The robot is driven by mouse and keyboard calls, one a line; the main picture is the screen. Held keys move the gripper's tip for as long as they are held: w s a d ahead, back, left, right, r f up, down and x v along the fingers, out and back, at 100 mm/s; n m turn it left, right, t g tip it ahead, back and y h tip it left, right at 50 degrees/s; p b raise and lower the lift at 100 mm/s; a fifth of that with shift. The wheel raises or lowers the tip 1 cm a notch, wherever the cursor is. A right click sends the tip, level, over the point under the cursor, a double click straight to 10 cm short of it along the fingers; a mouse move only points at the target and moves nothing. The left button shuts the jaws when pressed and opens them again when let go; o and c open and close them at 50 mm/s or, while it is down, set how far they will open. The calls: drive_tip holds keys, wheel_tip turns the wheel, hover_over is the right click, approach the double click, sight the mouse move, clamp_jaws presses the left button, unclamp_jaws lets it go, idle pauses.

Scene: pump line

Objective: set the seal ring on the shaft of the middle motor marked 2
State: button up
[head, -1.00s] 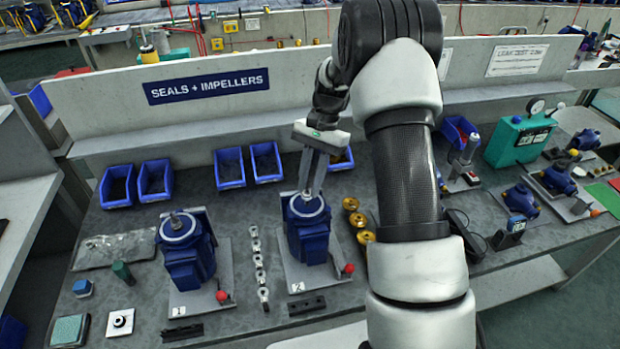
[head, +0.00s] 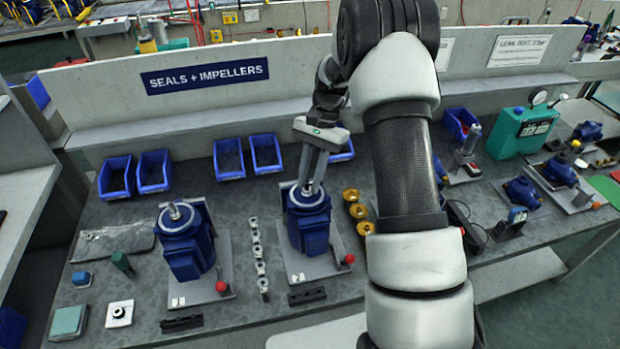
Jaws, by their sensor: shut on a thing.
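The middle motor marked 2 (head: 308,232) is blue and stands upright on a grey base plate with a number 2 tag (head: 298,278). Its light-coloured top face and shaft (head: 306,194) point up. My gripper (head: 308,184) comes down from above, with its fingertips right at the shaft. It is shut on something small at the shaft. The seal ring cannot be made out there; the fingers and the motor top hide it, so I cannot tell whether it is around the shaft.
The motor marked 1 (head: 186,245) stands to the left with a red-knobbed lever (head: 221,287). A row of small metal parts (head: 259,255) lies between the motors. Brass impellers (head: 357,210) lie close on the right. Blue bins (head: 229,159) stand behind.

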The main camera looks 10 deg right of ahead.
drive_tip(key=shift+f, duration=0.2)
idle(0.4)
drive_tip(key=o, duration=1.6)
drive_tip(key=shift+r+p, duration=3.05)
drive_tip(key=shift+r, duration=1.45)
